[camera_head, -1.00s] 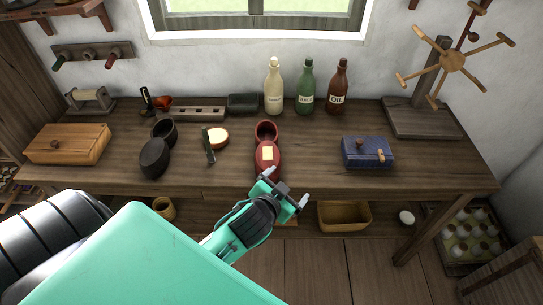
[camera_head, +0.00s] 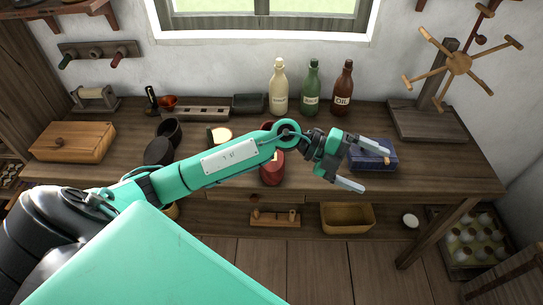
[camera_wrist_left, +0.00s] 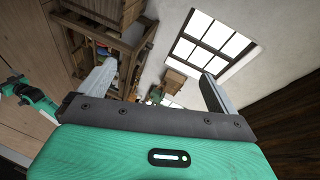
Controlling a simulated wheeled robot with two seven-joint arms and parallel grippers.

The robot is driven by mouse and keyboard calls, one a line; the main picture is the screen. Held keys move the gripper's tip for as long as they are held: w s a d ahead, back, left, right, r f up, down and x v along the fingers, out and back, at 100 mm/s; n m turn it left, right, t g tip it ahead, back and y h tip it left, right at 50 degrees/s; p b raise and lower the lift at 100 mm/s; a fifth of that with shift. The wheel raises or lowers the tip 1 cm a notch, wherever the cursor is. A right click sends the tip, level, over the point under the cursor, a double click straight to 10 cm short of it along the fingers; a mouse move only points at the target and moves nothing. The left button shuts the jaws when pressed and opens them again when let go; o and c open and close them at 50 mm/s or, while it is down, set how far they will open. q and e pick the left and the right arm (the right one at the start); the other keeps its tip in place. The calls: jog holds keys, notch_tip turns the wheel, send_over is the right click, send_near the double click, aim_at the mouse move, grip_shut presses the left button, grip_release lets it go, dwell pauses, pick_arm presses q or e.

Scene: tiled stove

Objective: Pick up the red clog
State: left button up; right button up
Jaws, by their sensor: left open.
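The red clog (camera_head: 272,170) stands on the wooden workbench (camera_head: 225,180), a little right of its middle. My left forearm crosses over it in the head view and hides most of its upper part. My left gripper (camera_head: 374,168) is open and empty, to the right of the clog, with its fingers pointing right. In the head view it overlaps the blue box (camera_head: 385,160). The left wrist view shows the two fingers (camera_wrist_left: 156,88) wide apart with nothing between them, and no clog.
A dark pair of clogs (camera_head: 159,151) and a wooden box (camera_head: 74,142) stand on the left of the bench. Cream (camera_head: 279,92), green (camera_head: 311,92) and brown (camera_head: 343,90) bottles stand at the back. A wooden stand (camera_head: 425,120) is at the right.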

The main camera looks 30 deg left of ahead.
pick_arm(q)
jog(key=w+a+f+g+y, duration=0.1)
jog(key=a+y, duration=0.4)
jog(key=a, duration=0.4)
jog(key=w+a+f+n+g+y, duration=0.1)
jog(key=a+y, duration=0.4)
jog(key=a, duration=0.4)
jog(key=w+a+f+n+g+y, duration=0.1)
jog(key=w+a+f+y, duration=0.1)
jog(key=a+y, duration=0.3)
jog(key=shift+w+a, duration=0.1)
jog(key=shift+a, duration=2.35)
notch_tip(320, 180, down, 7)
jog(key=shift+p, duration=0.65)
jog(key=shift+f, duration=0.9)
jog(key=f, duration=0.1)
jog(key=f+p, duration=0.1)
jog(key=f, duration=0.1)
jog(key=shift+w+a+f+p, duration=0.1)
jog(key=shift+w+f+p, duration=0.15)
jog(key=shift+f+p, duration=0.1)
jog(key=shift+f, duration=0.5)
pick_arm(e)
jog(key=shift+s+a+r, duration=0.2)
jog(key=shift+s+r, duration=0.75)
jog(key=shift+s, duration=0.05)
